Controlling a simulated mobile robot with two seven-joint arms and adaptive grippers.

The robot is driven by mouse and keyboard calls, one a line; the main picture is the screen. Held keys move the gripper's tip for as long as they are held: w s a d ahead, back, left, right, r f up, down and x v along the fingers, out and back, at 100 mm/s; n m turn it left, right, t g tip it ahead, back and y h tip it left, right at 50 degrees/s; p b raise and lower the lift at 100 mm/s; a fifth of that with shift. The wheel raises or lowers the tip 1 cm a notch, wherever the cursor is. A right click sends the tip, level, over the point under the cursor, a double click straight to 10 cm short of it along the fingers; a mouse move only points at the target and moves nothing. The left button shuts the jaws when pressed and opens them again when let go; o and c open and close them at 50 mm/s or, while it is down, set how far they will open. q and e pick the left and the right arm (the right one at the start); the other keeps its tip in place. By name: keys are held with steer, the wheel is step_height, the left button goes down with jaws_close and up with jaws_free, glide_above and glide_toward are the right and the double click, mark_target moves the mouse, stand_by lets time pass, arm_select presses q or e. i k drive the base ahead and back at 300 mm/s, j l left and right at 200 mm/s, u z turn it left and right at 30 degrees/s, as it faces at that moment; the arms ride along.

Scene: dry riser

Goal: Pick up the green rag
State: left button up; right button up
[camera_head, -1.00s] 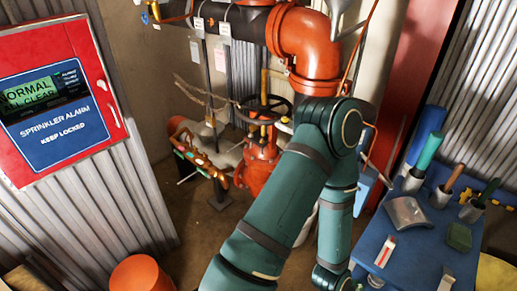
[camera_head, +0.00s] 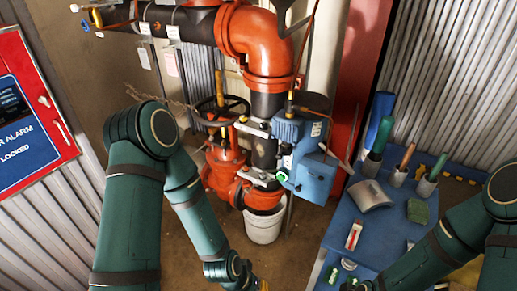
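A small dark green folded piece, which looks like the green rag (camera_head: 418,211), lies on the blue bench top (camera_head: 343,232) at the right. It is beside a grey curved plate (camera_head: 369,194) and below the upright handles. My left arm comes down at the left centre, and its wrist reaches the bottom edge well left of the bench. My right arm comes in from the lower right, over the bench's near part, apart from the rag in the picture.
A red-and-white tool (camera_head: 354,234) lies nearer. Left of the bench are a blue box (camera_head: 313,177), orange pipework (camera_head: 262,50) and a white bucket (camera_head: 264,227).

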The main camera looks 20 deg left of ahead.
mark_target(418, 212)
steer(key=l+u, duration=0.35)
steer(key=u, duration=0.15)
steer(key=l+u, duration=0.3)
steer(key=u, duration=0.2)
steer(key=k+l+u, duration=0.2)
steer(key=l, duration=0.2)
steer(key=k+l+u, duration=0.15)
steer(key=l, duration=0.25)
steer(key=k+l, duration=0.25)
steer(key=l, duration=0.2)
steer(key=k+l, duration=0.25)
steer(key=l, duration=0.15)
steer(key=k+l+u, duration=0.1)
steer(key=k+l, duration=0.15)
steer(key=l, duration=0.2)
steer(key=i, duration=0.5)
